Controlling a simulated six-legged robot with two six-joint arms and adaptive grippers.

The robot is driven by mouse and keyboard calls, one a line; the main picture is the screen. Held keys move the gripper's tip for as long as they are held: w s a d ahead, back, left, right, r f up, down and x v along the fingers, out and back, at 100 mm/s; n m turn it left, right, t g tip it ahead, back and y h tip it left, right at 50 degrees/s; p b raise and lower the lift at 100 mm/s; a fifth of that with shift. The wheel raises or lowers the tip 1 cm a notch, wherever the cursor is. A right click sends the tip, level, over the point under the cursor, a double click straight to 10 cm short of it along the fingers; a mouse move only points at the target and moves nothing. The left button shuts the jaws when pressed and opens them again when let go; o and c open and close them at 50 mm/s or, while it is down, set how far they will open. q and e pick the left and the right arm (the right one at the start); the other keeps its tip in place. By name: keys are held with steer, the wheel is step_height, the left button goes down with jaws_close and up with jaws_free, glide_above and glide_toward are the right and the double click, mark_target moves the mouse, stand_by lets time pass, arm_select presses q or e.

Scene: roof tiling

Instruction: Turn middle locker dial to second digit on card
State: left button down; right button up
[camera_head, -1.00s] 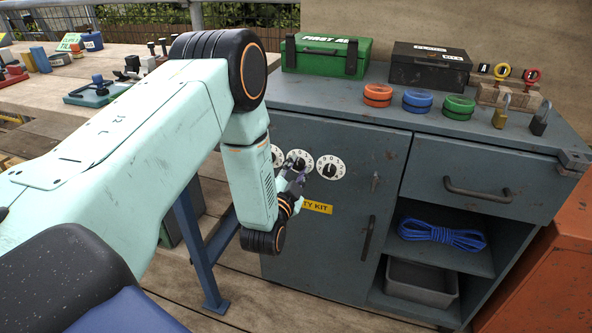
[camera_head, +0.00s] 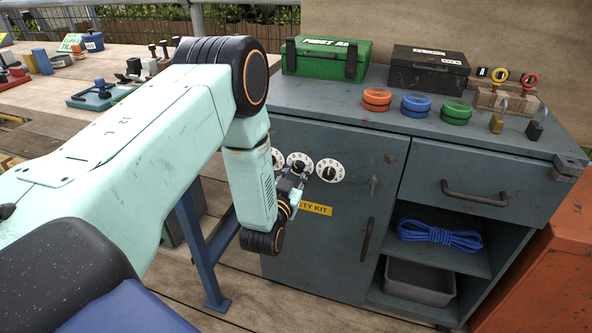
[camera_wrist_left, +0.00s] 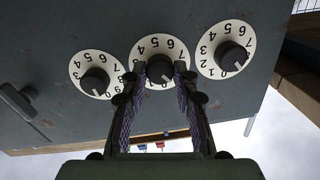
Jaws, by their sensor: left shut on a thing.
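The grey locker door (camera_head: 335,235) carries three white numbered dials with black knobs in a row. In the head view the middle dial (camera_head: 299,158) is partly covered by my left gripper (camera_head: 297,170), and the right dial (camera_head: 330,171) is clear. In the left wrist view my left gripper (camera_wrist_left: 160,80) has its two fingers on either side of the middle dial's black knob (camera_wrist_left: 160,68), shut on it. The wrist view shows the outer dials (camera_wrist_left: 96,75) and (camera_wrist_left: 227,50) apart from the fingers. My right gripper and the card with the digits are not seen.
A door handle (camera_head: 367,239) stands below right of the dials, with a yellow label (camera_head: 316,208) under them. Orange, blue and green round containers, a green first-aid box (camera_head: 325,58) and padlocks stand on the locker top. Blue rope (camera_head: 440,235) lies on an open shelf.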

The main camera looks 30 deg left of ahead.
arm_select(q)
steer(key=n, duration=1)
steer(key=shift+a+n+h, duration=0.15)
steer(key=shift+n+h, duration=0.15)
steer(key=shift+h, duration=0.1)
steer(key=n+b, duration=0.1)
steer(key=n, duration=0.4)
steer(key=shift+f, duration=0.15)
steer(key=n+b, duration=0.2)
steer(key=n, duration=0.2)
steer(key=shift+n+h, duration=0.3)
steer(key=shift+n, duration=0.1)
steer(key=shift+b, duration=0.3)
steer(key=c, duration=1)
jaws_free()
